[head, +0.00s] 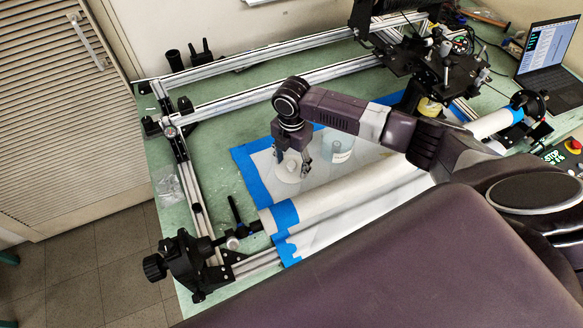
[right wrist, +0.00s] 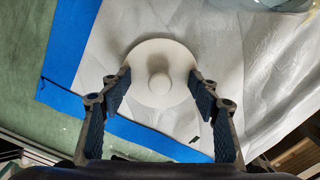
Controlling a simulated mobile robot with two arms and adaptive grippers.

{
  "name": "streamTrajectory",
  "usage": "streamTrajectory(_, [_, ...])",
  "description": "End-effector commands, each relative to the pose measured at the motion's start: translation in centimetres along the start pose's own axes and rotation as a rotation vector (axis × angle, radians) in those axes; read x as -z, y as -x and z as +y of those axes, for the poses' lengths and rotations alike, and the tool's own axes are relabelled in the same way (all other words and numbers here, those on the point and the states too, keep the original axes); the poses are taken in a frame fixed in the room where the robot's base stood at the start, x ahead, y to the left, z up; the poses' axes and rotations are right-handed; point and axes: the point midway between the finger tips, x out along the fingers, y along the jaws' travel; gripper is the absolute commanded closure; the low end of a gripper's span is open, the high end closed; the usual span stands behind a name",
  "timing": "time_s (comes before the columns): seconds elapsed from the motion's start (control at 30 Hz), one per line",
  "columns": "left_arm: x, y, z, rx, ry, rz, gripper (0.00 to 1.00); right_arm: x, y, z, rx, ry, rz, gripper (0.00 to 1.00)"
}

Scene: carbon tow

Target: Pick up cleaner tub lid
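The cleaner tub lid is a round white disc with a raised knob in its middle. It lies on white sheeting and shows in the right wrist view (right wrist: 160,58) and in the head view (head: 289,171). My right gripper (head: 293,170) is over the lid with its fingers pointing down. In the right wrist view the gripper (right wrist: 163,90) is open, its two fingers apart on either side of the lid's near part, with the knob between and beyond the tips. I cannot tell whether the fingers touch the lid. My left gripper is not in view.
A clear tub with bluish contents (head: 338,148) stands just right of the lid. A white roll (head: 335,195) lies in front. Blue tape (head: 250,180) borders the sheeting. Metal rails frame the green table (head: 225,160). A laptop (head: 548,60) stands at the far right.

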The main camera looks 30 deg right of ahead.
Motion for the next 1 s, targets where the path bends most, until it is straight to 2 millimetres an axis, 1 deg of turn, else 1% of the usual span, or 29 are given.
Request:
streamTrajectory(0.03, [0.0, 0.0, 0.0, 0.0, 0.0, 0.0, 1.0, 0.0, 0.0, 0.0, 0.001, 0.0, 0.0, 0.53])
streamTrajectory(0.4, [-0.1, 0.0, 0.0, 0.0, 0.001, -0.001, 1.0, 0.0, -0.2, -0.1, 0.003, 0.0, 0.0, 0.86])
streamTrajectory(0.43, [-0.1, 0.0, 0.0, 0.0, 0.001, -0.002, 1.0, 0.0, -0.2, -0.1, 0.004, 0.0, 0.0, 0.88])
streamTrajectory(0.83, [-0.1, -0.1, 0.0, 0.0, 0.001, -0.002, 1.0, 0.1, -0.2, -0.2, 0.006, 0.0, 0.001, 0.89])
streamTrajectory(1.0, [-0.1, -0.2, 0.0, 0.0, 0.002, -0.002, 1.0, 0.0, 0.8, -0.1, 0.004, 0.0, 0.0, 0.89])
